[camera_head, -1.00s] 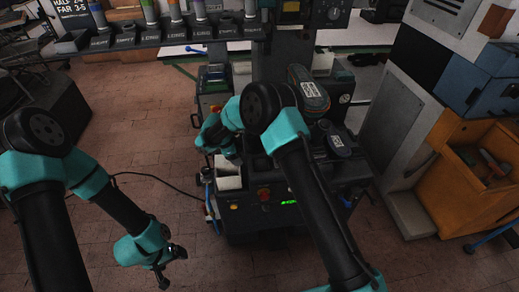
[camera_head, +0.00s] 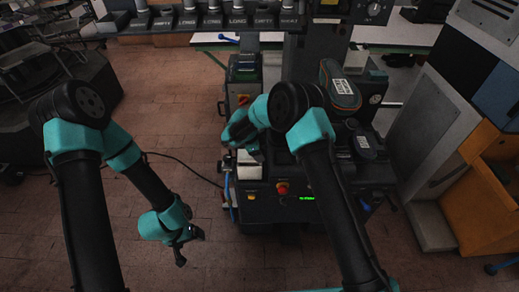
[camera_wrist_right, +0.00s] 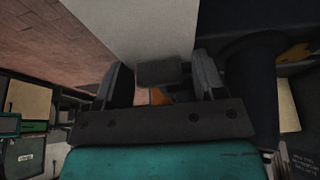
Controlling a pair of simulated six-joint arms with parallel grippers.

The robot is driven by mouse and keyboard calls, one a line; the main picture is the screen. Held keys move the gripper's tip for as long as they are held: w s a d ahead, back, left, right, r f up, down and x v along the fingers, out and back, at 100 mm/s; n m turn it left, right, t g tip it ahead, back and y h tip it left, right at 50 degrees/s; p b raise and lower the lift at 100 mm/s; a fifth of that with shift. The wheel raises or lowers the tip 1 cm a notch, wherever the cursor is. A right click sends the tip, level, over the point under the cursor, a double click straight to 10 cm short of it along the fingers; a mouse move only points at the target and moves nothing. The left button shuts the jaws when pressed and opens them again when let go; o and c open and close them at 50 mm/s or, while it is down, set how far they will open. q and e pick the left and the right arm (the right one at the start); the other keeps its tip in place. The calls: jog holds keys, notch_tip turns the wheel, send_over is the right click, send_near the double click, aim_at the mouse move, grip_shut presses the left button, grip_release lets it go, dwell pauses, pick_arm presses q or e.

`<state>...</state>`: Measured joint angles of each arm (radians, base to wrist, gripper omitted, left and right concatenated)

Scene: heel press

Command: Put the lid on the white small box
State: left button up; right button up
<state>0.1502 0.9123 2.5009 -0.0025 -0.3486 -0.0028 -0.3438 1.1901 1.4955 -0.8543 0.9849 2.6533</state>
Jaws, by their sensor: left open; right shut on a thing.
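A white small box (camera_head: 249,171) stands at the left front of the dark machine in the head view, directly below my right gripper (camera_head: 252,150). My right arm comes from the lower right, bends at its elbow and reaches down to it. I cannot tell whether this piece is the lid or the box. No separate lid is clear in the head view. My left gripper (camera_head: 185,245) is open and empty above the brick floor.
The dark machine (camera_head: 290,205) has a red knob (camera_head: 282,188) and a green display (camera_head: 307,198). A scanner-like device (camera_head: 340,84) stands behind my right arm. A blue upright handle (camera_head: 229,190) is left of the box. An orange bin (camera_head: 490,200) is at right.

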jog(key=shift+f, duration=0.55)
jog(key=shift+f, duration=0.55)
dwell(0.9)
jog(key=shift+f, duration=0.35)
jog(key=shift+f, duration=0.35)
dwell(1.9)
jog(key=o, duration=0.9)
jog(key=shift+r, duration=3.6)
